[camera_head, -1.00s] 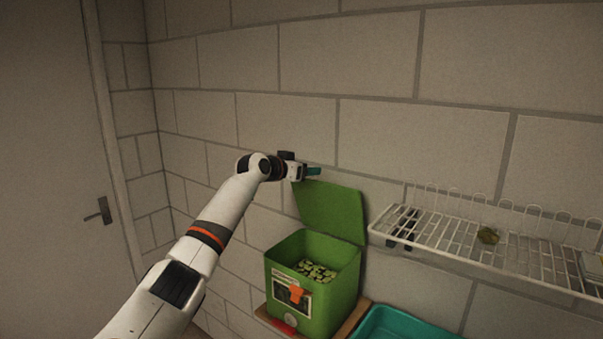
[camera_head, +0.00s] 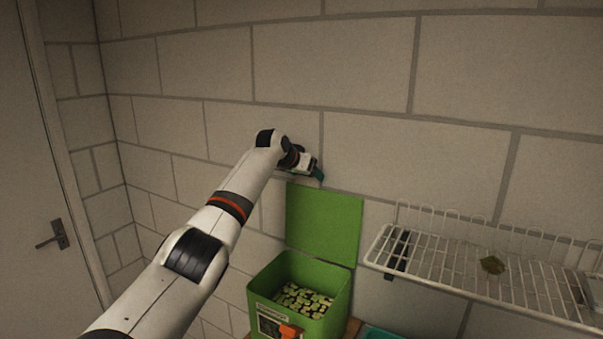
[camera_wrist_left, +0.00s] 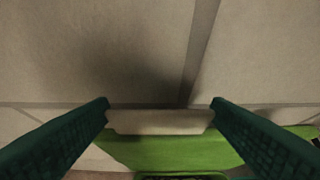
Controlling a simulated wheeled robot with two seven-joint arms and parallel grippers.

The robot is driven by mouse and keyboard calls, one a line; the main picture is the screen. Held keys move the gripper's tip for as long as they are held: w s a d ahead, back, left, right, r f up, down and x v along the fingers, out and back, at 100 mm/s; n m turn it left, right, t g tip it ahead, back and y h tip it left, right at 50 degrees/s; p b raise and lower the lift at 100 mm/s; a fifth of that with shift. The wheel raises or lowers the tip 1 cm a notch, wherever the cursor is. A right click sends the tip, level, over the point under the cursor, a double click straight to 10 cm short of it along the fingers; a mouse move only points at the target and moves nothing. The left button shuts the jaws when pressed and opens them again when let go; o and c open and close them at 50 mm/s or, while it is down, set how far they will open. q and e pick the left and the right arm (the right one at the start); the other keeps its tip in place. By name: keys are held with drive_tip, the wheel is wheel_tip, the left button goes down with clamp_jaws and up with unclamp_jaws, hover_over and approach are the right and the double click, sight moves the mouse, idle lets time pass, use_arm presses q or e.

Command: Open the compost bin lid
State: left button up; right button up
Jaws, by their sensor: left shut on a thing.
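The green compost bin (camera_head: 335,306) stands against the block wall, with pale green and brown bits (camera_head: 303,299) showing inside. Its green lid (camera_head: 323,226) stands up nearly vertical at the back, close to the wall, so the bin's mouth is open. My left gripper (camera_head: 318,174) is at the lid's top edge. In the left wrist view, my gripper's dark green fingers (camera_wrist_left: 160,112) are on both ends of a pale strip, the lid's handle (camera_wrist_left: 160,122), with the green lid (camera_wrist_left: 165,152) below it. My right gripper is not in view.
A teal tray (camera_head: 380,334) shows partly beside the bin. A door with a dark handle (camera_head: 53,236) is at the left.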

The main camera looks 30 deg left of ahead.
use_arm(q)
drive_tip(key=shift+a+r, duration=0.1)
drive_tip(key=shift+r, duration=0.2)
drive_tip(key=o, duration=1.4)
drive_tip(key=shift+s, duration=0.35)
drive_tip(key=shift+f, duration=0.1)
drive_tip(key=b+v, duration=0.7)
drive_tip(key=v, duration=0.5)
drive_tip(key=shift+b, duration=0.3)
